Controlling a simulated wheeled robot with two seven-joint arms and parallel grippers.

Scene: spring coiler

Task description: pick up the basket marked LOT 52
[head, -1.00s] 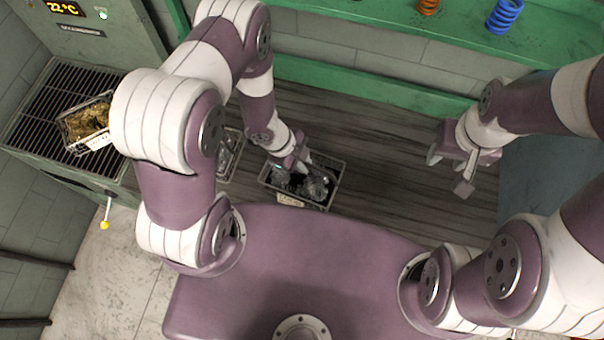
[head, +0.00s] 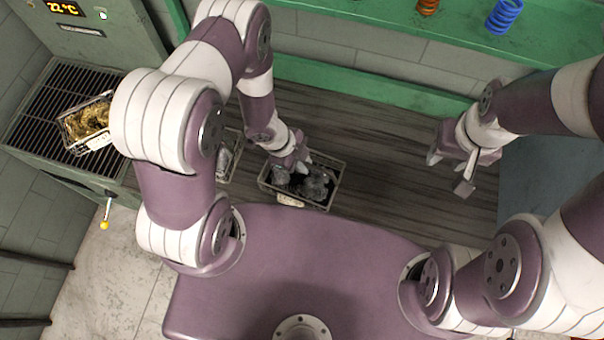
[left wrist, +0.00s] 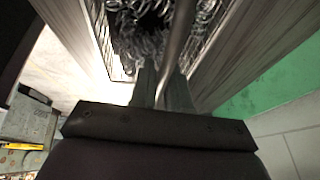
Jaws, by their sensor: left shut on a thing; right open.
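A wire basket (head: 333,187) of grey metal springs stands on the dark wooden bench, with a pale tag (head: 289,200) on its near side. The tag's writing is too small to read. My left gripper (head: 292,168) is over the basket's left part. In the left wrist view my left gripper (left wrist: 163,85) is shut on the basket's handle (left wrist: 179,40), a thin metal bar, with coiled springs (left wrist: 135,45) below. My right gripper (head: 453,172) is open and empty above the bench's right side.
A second basket (head: 232,150) stands just left, partly hidden by my left arm. A third basket (head: 88,124) with brass-coloured contents sits on the grate (head: 45,105) of a green machine. A green shelf (head: 440,25) runs along the back. The bench's middle is clear.

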